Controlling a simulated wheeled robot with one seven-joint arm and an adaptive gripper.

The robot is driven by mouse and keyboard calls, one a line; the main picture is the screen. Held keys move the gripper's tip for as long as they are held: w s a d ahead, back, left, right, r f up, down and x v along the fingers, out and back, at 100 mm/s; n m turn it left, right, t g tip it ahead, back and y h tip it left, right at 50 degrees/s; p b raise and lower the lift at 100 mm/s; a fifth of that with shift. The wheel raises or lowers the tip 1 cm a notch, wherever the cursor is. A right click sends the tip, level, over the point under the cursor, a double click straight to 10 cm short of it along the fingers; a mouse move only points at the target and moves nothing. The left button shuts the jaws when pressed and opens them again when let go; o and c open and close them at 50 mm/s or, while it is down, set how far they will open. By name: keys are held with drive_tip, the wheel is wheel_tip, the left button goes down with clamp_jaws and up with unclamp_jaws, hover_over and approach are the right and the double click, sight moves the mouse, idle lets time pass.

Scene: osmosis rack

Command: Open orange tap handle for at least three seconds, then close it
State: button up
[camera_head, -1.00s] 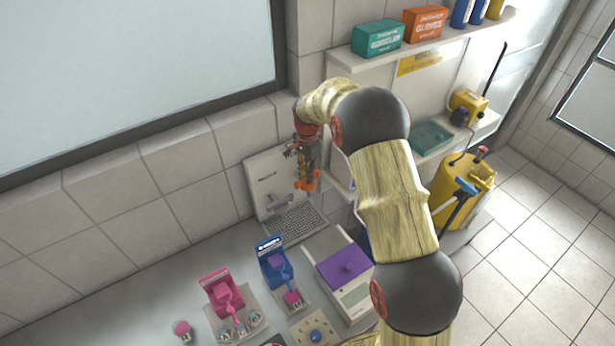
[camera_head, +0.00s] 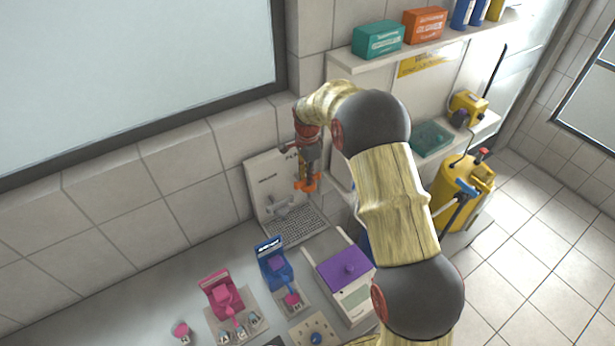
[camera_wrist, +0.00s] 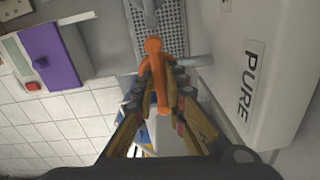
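The orange tap handle (camera_wrist: 158,68) stands between my fingertips in the wrist view. It also shows as an orange piece (camera_head: 306,184) below my gripper in the head view. My gripper (camera_wrist: 160,88) has its fingers drawn in on both sides of the handle and appears shut on it. The fingers hide part of the handle's sides. The white purifier panel (camera_head: 263,178) with the tap stands against the tiled wall. A perforated drain tray (camera_head: 300,224) lies below it. Whether water runs cannot be told.
A purple-topped box (camera_head: 345,268), a blue holder (camera_head: 270,250) and a pink holder (camera_head: 216,284) stand on the counter. A shelf (camera_head: 352,62) with teal and orange boxes is above. A yellow canister (camera_head: 462,185) stands at right. The left counter has free room.

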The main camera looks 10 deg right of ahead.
drive_tip(key=o, duration=0.4)
wheel_tip(320, 180, up, 12)
idle(0.7)
idle(0.4)
